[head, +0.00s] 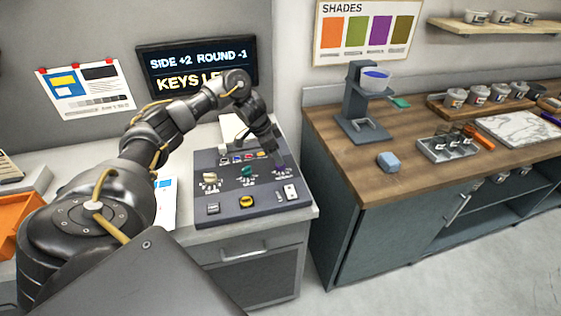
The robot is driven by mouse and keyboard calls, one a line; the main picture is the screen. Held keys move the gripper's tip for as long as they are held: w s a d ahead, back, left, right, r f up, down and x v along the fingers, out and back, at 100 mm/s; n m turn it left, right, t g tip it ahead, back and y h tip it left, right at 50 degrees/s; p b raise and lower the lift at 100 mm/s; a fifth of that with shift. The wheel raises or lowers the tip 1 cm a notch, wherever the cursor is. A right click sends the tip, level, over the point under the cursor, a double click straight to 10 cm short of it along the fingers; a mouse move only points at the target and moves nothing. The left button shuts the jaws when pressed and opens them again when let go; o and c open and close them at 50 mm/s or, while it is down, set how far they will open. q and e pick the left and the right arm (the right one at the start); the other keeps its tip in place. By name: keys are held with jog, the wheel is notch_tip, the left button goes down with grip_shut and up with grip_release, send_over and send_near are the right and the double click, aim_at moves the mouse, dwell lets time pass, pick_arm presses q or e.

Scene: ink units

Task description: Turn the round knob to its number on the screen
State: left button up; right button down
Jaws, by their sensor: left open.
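The dark control panel (229,200) lies on the grey counter, with a cream knob (209,179), a teal knob (247,171) and a purple knob (281,169) in a row, each over small scale marks. Their exact shapes are too small to tell which is the round one. The screen (165,66) on the wall reads "SIDE +2 ROUND -1", and a lower line "KEYS LE", the rest hidden by my arm. My left gripper (276,152) is open, pointing down just above the purple knob; whether it touches the knob I cannot tell. My right gripper is not in view.
The panel also carries a row of small coloured keys (240,157), a yellow button (246,201) and a white switch (291,191). An orange bin (15,222) is at far left.

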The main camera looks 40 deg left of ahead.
pick_arm(q)
jog(key=shift+x, duration=1.2)
jog(key=shift+f, duration=0.4)
jog(key=shift+w+d+f+p, duration=0.1)
jog(key=shift+w+f+p, duration=0.1)
jog(key=shift+f+p, duration=0.15)
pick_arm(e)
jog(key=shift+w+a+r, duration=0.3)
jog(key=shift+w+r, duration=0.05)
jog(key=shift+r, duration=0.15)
